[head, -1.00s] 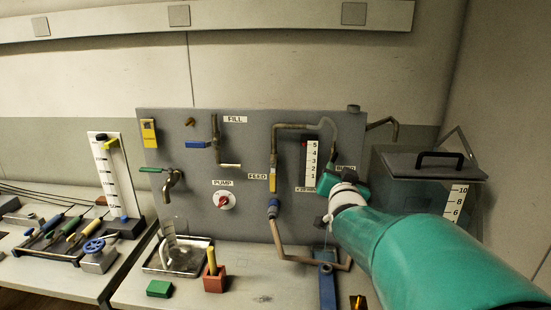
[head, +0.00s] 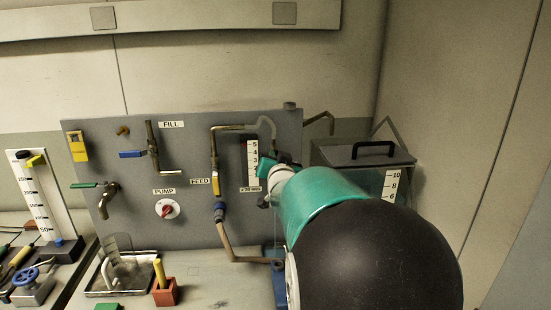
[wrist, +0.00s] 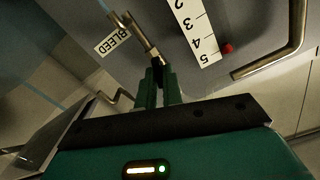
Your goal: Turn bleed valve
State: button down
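The bleed valve (wrist: 138,36), a worn metal fitting with a crosspiece at its far end, is in the wrist view beside the BLEED label (wrist: 112,41). My gripper (wrist: 158,66) reaches up to its near end. The two green fingers are close together, and their dark tips meet or nearly meet that end. Whether they grip it or only touch it is unclear. In the head view my gripper (head: 268,170) is at the panel's right part, right of the gauge, and my arm hides most of the valve.
A lidded clear tank (head: 350,155) stands close on the right. A tray (head: 110,285) and red block (head: 165,292) are on the bench.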

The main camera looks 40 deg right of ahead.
jog(key=shift+m, duration=0.3)
jog(key=m, duration=1.3)
jog(key=shift+s+d+f, duration=0.1)
jog(key=shift+f, duration=0.05)
jog(key=shift+m, duration=0.3)
dwell(0.4)
jog(key=c, duration=1.5)
grip_release()
jog(key=shift+c, duration=0.2)
